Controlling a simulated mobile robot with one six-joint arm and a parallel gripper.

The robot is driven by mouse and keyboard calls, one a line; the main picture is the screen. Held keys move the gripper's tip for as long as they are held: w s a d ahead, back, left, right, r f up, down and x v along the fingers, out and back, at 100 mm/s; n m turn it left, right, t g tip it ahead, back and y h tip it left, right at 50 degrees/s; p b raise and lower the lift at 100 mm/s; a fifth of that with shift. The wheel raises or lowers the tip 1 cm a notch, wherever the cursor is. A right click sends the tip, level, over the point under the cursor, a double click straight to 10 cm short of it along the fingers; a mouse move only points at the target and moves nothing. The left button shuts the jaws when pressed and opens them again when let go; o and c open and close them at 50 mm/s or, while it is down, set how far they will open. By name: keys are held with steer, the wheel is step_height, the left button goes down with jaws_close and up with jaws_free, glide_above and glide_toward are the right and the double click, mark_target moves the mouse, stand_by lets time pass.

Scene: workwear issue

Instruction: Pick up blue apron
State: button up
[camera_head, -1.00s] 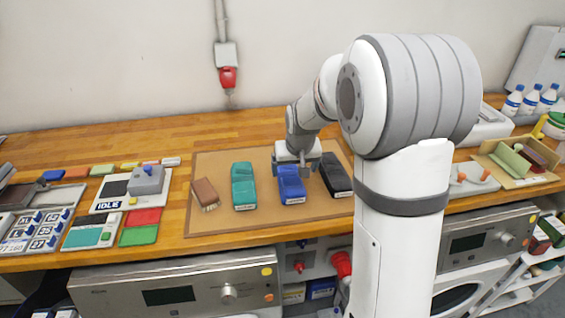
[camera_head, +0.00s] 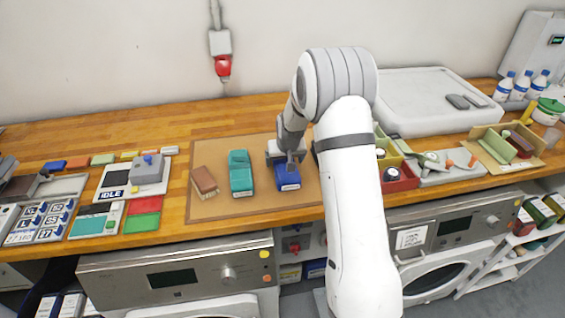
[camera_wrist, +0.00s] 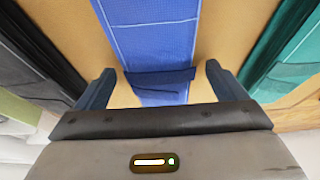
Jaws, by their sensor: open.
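The blue apron (camera_head: 288,182) lies folded on the tan mat (camera_head: 222,209), to the right of the teal folded apron (camera_head: 241,178). My gripper (camera_head: 287,163) is over the far part of the blue apron and hides that part in the head view. In the wrist view the blue apron (camera_wrist: 155,45) runs up the picture, and its near end lies between the two open fingers of my gripper (camera_wrist: 158,85). There is a gap on each side of the cloth. I cannot tell the exact height of the fingers above it.
A brown folded item (camera_head: 204,181) lies left of the teal one. In the wrist view a dark folded item (camera_wrist: 40,65) lies left of my gripper and the teal one (camera_wrist: 290,60) lies right. Bare mat shows between them.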

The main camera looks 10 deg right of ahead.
steer(key=shift+w+f, duration=0.2)
steer(key=shift+f, duration=0.3)
steer(key=shift+c, duration=0.3)
steer(key=c, duration=1.1)
